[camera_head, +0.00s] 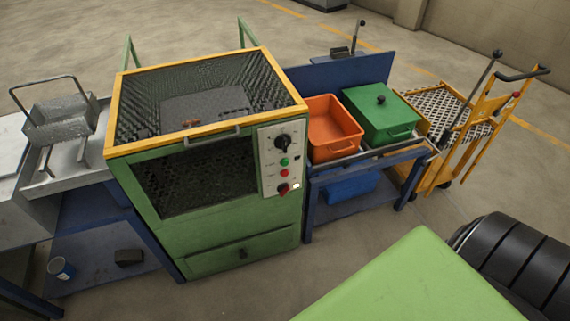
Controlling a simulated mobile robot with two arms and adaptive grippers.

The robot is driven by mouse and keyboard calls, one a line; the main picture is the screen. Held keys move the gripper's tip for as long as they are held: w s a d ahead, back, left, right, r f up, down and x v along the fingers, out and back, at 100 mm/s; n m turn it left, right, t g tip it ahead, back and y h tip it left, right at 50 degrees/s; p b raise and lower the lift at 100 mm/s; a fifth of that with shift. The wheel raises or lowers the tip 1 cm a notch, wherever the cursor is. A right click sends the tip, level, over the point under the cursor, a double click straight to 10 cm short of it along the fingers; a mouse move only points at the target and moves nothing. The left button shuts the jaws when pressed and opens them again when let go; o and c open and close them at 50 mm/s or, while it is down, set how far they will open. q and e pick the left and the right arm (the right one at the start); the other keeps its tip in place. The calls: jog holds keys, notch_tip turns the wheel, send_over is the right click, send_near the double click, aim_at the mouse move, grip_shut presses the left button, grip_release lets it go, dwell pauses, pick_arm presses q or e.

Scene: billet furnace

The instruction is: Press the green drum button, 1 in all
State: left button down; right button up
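The green button (284,162) is a small round button on the pale control panel (270,166) at the right front of the green machine (222,222). It sits below a black rotary knob (283,141) and above a small red button (284,173). A larger red knob (283,188) is at the bottom of the panel. The machine has a yellow-rimmed mesh top (125,149) and a dark mesh front window.
A blue bench to the right holds an orange bin (333,130) and a green lidded box (380,115). A yellow trolley (433,160) stands beyond it. A metal basket (62,122) sits on the left bench. Bare floor lies in front of the machine.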

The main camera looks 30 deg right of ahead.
grip_shut()
dwell(1.1)
